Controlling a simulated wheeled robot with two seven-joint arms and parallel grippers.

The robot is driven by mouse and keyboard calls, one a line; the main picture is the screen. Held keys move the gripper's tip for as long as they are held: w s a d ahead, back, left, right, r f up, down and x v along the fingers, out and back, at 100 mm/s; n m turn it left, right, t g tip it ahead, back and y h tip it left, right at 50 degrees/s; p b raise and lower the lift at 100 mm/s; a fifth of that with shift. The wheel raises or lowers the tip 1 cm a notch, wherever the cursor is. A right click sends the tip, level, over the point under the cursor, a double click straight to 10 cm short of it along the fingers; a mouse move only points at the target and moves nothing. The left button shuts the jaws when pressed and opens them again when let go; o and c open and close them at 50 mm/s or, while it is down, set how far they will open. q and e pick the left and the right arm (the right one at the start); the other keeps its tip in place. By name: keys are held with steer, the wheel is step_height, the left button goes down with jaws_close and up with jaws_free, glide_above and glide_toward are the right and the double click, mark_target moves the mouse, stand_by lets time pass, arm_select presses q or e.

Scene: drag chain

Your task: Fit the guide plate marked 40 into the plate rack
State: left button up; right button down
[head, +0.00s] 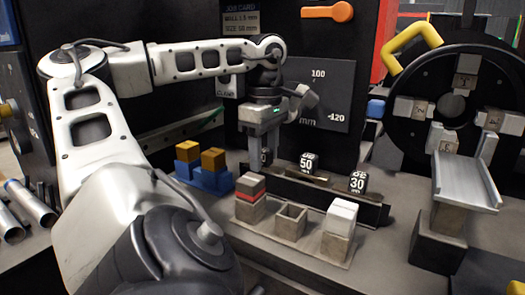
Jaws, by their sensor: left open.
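A dark rack (325,194) lies on the bench right of centre. I take it for the plate rack. Dark blocks with white numbers stand along it: one marked 50 (309,163) near the middle and one marked 30 (357,182) at the right end. No 40 is readable. My left gripper (264,146) points down, open, over the rack's left end. Whether it touches the block there is unclear. My right gripper is not in view.
In front of the rack, a tray (277,228) holds grey blocks, one with a red band and one white-topped. Blue blocks with orange tops (203,170) stand at left. A metal channel (465,187) on a post and a black ring (455,105) stand at right.

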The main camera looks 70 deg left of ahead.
arm_select(q)
steer(key=shift+w, duration=0.2)
step_height(320, 180, up, 16)
steer(key=p, duration=0.7)
steer(key=shift+s, duration=0.2)
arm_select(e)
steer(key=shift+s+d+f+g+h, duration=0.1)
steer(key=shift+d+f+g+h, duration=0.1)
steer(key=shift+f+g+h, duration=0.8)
arm_select(q)
steer(key=shift+f, duration=0.1)
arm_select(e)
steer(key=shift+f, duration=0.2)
